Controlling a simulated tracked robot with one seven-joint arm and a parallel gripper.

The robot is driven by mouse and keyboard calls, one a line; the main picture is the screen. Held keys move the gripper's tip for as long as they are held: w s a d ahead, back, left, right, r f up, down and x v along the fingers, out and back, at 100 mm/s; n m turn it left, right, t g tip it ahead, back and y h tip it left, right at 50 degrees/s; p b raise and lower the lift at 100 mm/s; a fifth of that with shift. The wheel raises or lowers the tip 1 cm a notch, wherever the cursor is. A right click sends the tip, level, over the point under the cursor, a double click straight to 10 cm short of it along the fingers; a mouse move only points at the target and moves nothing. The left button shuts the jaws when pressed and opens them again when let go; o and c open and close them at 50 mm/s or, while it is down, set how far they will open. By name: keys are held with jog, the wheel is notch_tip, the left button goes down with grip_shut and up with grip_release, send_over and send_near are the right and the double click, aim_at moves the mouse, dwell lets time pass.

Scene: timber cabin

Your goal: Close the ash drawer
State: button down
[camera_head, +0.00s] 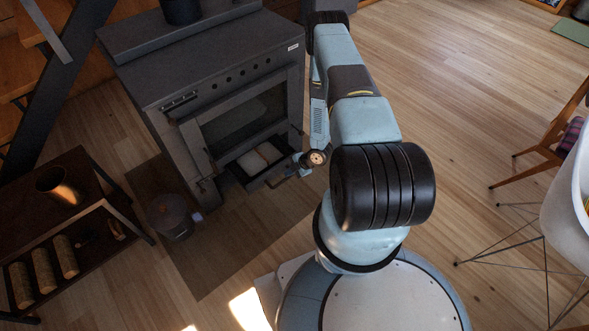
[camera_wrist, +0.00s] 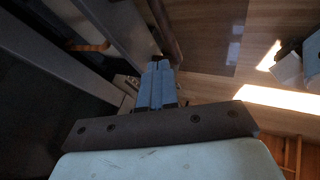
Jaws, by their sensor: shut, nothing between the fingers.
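The dark stove (camera_head: 215,85) stands left of my arm in the head view, with a glass-fronted door (camera_head: 240,118). Below that door, the ash drawer (camera_head: 250,181) is pulled out, and pale ash shows inside it. My gripper (camera_head: 278,180) is low beside the drawer's front right corner, partly hidden by my wrist; I cannot tell whether it touches. In the wrist view, the fingers of my gripper (camera_wrist: 161,66) are together and empty, with dark stove surfaces to their left.
A dark bucket (camera_head: 172,216) stands on the floor mat (camera_head: 205,268) in front of the stove. A low shelf (camera_head: 95,180) with logs and a metal pot is at the left. A white chair (camera_head: 568,205) is at the right. Wooden floor between is clear.

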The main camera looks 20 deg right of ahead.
aim_at(273, 173)
jog(key=shift+w+a+f, duration=0.45)
jog(key=shift+w+a, duration=0.05)
jog(key=shift+w, duration=0.35)
jog(key=shift+w+a+f, duration=0.4)
jog(key=shift+w+a, duration=0.05)
jog(key=shift+w, duration=0.35)
jog(key=shift+w+a+f, duration=0.45)
jog(key=shift+w+a, duration=0.05)
jog(key=shift+w, duration=0.35)
